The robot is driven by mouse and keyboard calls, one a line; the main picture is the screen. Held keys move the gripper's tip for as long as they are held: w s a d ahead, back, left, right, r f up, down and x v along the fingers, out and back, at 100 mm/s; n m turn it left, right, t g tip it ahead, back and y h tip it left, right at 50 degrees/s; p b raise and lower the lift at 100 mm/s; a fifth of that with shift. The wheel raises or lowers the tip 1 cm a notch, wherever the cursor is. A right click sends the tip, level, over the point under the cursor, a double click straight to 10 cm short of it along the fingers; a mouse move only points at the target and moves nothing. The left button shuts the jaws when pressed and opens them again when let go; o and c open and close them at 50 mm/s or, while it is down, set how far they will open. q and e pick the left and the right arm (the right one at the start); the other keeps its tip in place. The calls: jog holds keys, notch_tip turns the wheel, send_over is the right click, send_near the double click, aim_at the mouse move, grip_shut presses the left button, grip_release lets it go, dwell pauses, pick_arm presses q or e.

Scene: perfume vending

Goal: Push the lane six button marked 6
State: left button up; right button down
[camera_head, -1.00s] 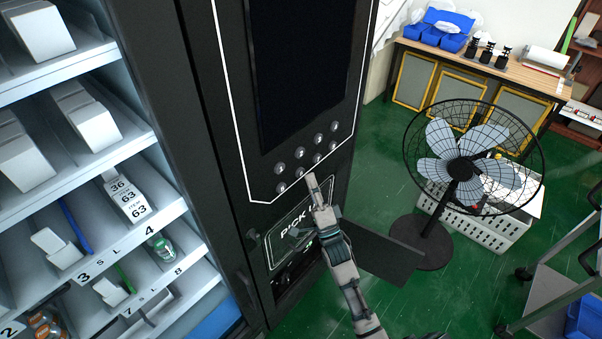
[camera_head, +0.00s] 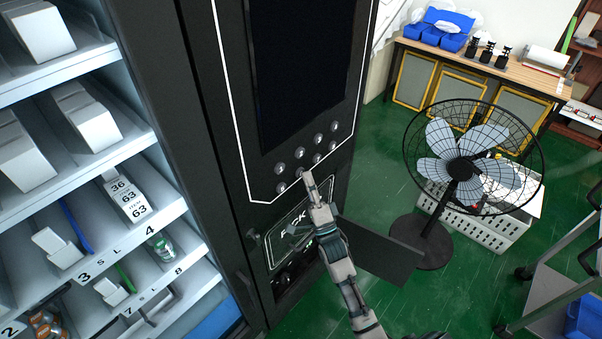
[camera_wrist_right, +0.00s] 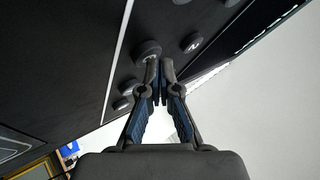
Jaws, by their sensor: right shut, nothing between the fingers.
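The vending machine's dark panel (camera_head: 235,120) carries two rows of round grey buttons below its screen. My right gripper (camera_head: 307,178) is shut and empty, its tips at the second button from the left in the lower row (camera_head: 300,172). In the right wrist view the closed fingertips (camera_wrist_right: 159,66) overlap the lower edge of that button (camera_wrist_right: 147,48); I cannot tell whether they touch it. Its marking is not readable. A neighbouring button (camera_wrist_right: 192,42) shows a white mark that looks like a 2. My left gripper is out of view.
Below the buttons is the pick-up flap (camera_head: 284,240), partly behind my right arm. Lit product shelves (camera_head: 140,165) stand to the left. A standing fan (camera_head: 465,165) and a white crate (camera_head: 490,235) stand to the right. Green floor (camera_head: 385,185) lies between.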

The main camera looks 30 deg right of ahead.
jog(key=shift+w+a, duration=0.1)
jog(key=shift+w, duration=0.15)
dwell(0.3)
jog(key=shift+s, duration=0.1)
jog(key=shift+s+d+p, duration=0.3)
jog(key=shift+s, duration=0.4)
jog(key=shift+s+d+p, duration=0.25)
jog(key=shift+s+d, duration=0.1)
jog(key=shift+s, duration=0.4)
jog(key=shift+s+d+p, duration=0.25)
jog(key=shift+s+d, duration=0.05)
jog(key=shift+s, duration=0.5)
jog(key=shift+s+d+p, duration=0.25)
jog(key=shift+s+d, duration=0.1)
jog(key=shift+s, duration=0.4)
